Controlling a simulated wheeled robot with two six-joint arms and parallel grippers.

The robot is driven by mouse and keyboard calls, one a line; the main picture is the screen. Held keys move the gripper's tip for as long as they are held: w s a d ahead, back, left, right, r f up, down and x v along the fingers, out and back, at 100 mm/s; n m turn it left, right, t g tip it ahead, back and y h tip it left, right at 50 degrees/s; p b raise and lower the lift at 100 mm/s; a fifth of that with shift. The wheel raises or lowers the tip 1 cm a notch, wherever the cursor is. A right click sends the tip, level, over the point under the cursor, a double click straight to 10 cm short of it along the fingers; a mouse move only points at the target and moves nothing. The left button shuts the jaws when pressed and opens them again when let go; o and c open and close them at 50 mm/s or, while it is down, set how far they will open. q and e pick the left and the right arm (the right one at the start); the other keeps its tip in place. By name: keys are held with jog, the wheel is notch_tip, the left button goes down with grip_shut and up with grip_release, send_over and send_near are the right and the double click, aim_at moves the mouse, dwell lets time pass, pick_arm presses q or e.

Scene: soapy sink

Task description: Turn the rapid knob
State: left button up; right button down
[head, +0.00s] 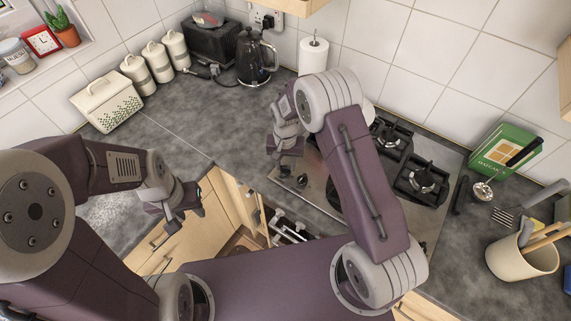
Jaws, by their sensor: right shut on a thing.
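The steel gas hob (322,195) is set into the dark worktop, partly hidden behind my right arm. A dark control knob (302,180) shows on its left front part. My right gripper (285,168) points down at the hob's left edge, just left of that knob. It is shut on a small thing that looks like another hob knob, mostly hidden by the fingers. I cannot read any label to tell which knob is the rapid one. My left gripper (174,205) hangs over the front of the wooden cabinets, away from the hob. Its finger gap is unclear.
Black burners with grates (422,180) fill the hob's right side. A kettle (255,58), a paper roll (313,56) and white canisters (157,62) stand at the back. A utensil pot (520,258) and green box (502,150) are at right. The worktop left of the hob is clear.

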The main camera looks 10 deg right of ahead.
aim_at(286, 167)
jog(key=n, duration=0.6)
jog(key=shift+n+b, duration=0.3)
jog(key=n, duration=0.5)
jog(key=shift+n, duration=0.3)
jog(key=c, duration=1)
grip_release()
jog(key=shift+r, duration=0.1)
notch_tip(286, 167, up, 9)
jog(key=b, duration=0.2)
